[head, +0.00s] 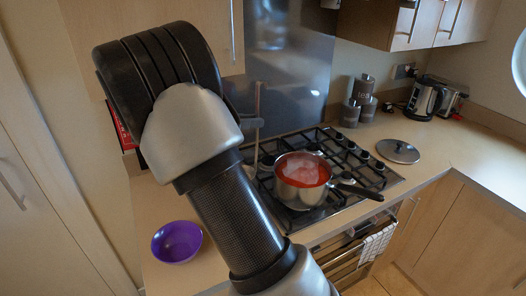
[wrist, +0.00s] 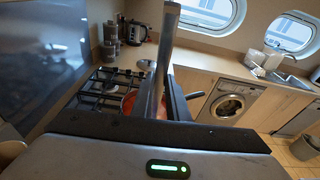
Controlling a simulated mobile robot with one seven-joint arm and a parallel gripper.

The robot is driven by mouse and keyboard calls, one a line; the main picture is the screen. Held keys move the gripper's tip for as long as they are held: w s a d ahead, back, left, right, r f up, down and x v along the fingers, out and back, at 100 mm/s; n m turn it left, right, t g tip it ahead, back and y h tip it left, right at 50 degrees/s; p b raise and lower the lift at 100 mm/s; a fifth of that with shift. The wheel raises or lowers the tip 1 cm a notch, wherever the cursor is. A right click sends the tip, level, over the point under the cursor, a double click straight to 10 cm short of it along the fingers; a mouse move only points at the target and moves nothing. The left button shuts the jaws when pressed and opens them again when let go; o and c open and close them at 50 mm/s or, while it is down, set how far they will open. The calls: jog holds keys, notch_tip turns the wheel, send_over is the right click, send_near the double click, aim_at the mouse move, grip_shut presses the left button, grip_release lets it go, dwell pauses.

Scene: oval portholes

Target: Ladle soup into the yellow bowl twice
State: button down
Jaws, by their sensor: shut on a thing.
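A purple bowl (head: 177,242) stands empty on the counter at lower left in the head view; no yellow bowl is in view. A steel pot (head: 296,197) with red soup (head: 303,170) stands on the gas hob. In the wrist view only a sliver of red soup (wrist: 129,102) shows behind my gripper. My gripper (wrist: 160,105) is shut on an upright ladle handle (wrist: 168,50). In the head view the ladle handle (head: 257,105) stands left of the pot, and my arm hides most of my gripper.
A pot lid (head: 398,151) lies on the counter right of the hob (head: 345,163). The pot's black handle (head: 360,191) points right. Counter around the bowl looks clear.

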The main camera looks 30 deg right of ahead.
jog(key=d+r+b, duration=0.1)
jog(key=d+b, duration=0.5)
jog(key=d, duration=1.6)
notch_tip(320, 180, down, 13)
jog(key=b, duration=0.8)
jog(key=shift+d, duration=0.15)
jog(key=shift+w+r+m, duration=0.1)
jog(key=shift+m, duration=0.2)
notch_tip(320, 180, up, 12)
jog(key=p, duration=1.1)
jog(key=s+a+p, duration=0.2)
jog(key=a+p, duration=0.3)
jog(key=a, duration=2.1)
jog(key=shift+s+a, duration=0.2)
jog(key=shift+s, duration=0.15)
